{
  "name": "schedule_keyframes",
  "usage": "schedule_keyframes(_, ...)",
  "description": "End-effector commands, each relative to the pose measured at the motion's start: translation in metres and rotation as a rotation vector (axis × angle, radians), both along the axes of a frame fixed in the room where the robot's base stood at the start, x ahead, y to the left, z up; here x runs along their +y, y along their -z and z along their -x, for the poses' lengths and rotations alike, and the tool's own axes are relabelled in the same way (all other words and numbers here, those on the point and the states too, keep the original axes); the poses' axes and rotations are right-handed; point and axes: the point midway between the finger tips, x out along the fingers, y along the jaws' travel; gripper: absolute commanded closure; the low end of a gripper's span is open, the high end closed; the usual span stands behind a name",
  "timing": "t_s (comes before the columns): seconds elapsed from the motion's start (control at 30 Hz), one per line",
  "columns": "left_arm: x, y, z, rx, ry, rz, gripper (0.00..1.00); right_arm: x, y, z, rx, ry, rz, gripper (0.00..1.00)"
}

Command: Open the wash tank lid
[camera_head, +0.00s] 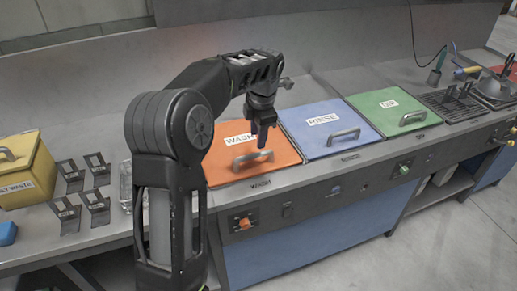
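The orange wash tank lid (223,170) lies flat and closed on the counter in the head view, with a white "WASH" label. Its grey bar handle (252,159) is near the front edge. My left gripper (262,143) points down just above and behind the handle. Its fingers look close together, but I cannot tell whether they are open, or whether they touch the handle. My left arm hides the lid's left part. My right gripper is not in view.
A blue "RINSE" lid (316,112) and a green lid (393,105) lie to the right. A yellow waste box (27,172) and several metal holders (96,205) stand at left. A control panel with an orange knob (244,223) runs along the front.

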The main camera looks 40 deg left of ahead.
Motion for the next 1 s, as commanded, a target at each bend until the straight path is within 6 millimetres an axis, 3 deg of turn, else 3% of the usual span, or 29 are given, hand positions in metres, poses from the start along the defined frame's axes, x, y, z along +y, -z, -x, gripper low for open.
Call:
schedule_keyframes(0.23,0.002,0.015,-0.001,0.004,0.0,0.001,0.62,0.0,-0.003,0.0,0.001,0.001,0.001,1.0)
schedule_keyframes(0.63,0.011,0.069,-0.008,0.003,0.001,0.0,0.62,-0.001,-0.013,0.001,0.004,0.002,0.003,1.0)
schedule_keyframes(1.0,0.012,0.077,-0.009,0.0,0.001,0.0,0.62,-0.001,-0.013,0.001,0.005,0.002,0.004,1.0)
